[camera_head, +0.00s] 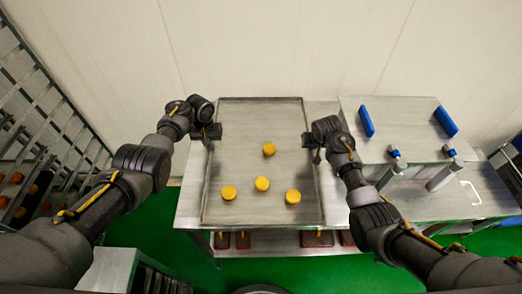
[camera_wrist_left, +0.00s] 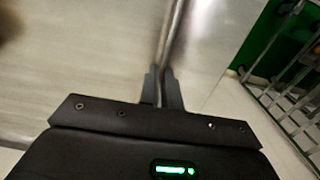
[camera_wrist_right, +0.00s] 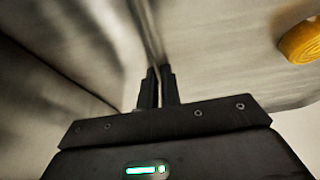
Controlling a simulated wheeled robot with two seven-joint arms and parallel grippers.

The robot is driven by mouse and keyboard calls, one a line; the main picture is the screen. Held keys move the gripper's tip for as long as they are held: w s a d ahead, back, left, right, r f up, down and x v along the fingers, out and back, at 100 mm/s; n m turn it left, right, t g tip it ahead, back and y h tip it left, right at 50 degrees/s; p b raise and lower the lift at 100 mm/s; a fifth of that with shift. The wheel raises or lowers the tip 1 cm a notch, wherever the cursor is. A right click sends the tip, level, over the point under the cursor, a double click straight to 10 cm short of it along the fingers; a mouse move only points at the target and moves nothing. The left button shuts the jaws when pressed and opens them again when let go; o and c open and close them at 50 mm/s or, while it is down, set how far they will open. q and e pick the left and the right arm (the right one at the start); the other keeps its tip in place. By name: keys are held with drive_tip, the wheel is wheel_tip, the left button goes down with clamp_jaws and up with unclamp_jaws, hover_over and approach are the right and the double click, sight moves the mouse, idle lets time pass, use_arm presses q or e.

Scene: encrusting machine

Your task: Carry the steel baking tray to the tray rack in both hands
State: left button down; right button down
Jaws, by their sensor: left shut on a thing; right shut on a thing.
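The steel baking tray (camera_head: 235,120) lies over the steel table in the head view, with several round yellow pieces (camera_head: 262,184) on it. My left gripper (camera_head: 210,132) is shut on the tray's left rim. The left wrist view shows its fingers (camera_wrist_left: 162,88) pinching the rim. My right gripper (camera_head: 316,143) is shut on the tray's right rim. The right wrist view shows its fingers (camera_wrist_right: 158,88) closed on that edge. I cannot tell whether the tray touches the table. The tray rack (camera_head: 60,125) stands at the far left, partly hidden by my left arm.
The steel table (camera_head: 189,205) has a lower shelf with red-based items (camera_head: 318,238). A steel machine (camera_head: 405,115) with blue parts stands close to the right of the tray. A wall is behind. Green floor (camera_head: 150,225) shows between table and rack.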

use_arm(q)
drive_tip(key=shift+w+r, duration=0.15)
drive_tip(key=shift+r, duration=0.15)
use_arm(e)
drive_tip(key=shift+w+r, duration=0.1)
drive_tip(key=shift+r, duration=0.1)
